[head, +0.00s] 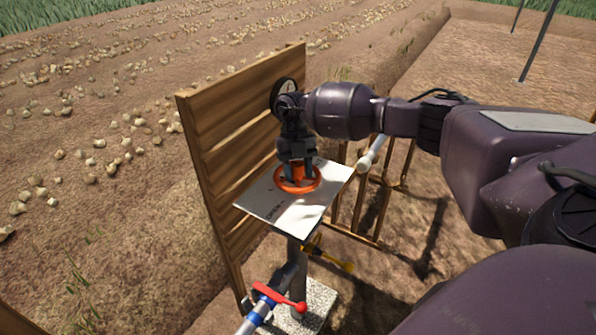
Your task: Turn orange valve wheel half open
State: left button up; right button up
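The orange valve wheel (312,185) lies flat over a pale square plate (299,216) on top of a post, in front of a wooden board. My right arm comes in from the right. My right gripper (297,171) points down at the wheel's middle, with its fingers on either side of the orange hub. The fingers appear to be closed on the hub, and they hide part of it and the wheel's far rim. Dark lettering on the plate is too small to read. My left gripper is not in view.
The wooden board (222,160) stands close behind and left of the plate. Below are a yellow handle (334,261), a red handle (280,297) and a blue pipe (257,313). A wooden frame (378,205) stands at the right.

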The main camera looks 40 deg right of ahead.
jog(key=shift+r, duration=0.1)
jog(key=v, duration=1)
jog(key=shift+w+r, duration=0.25)
jog(key=shift+f, duration=0.1)
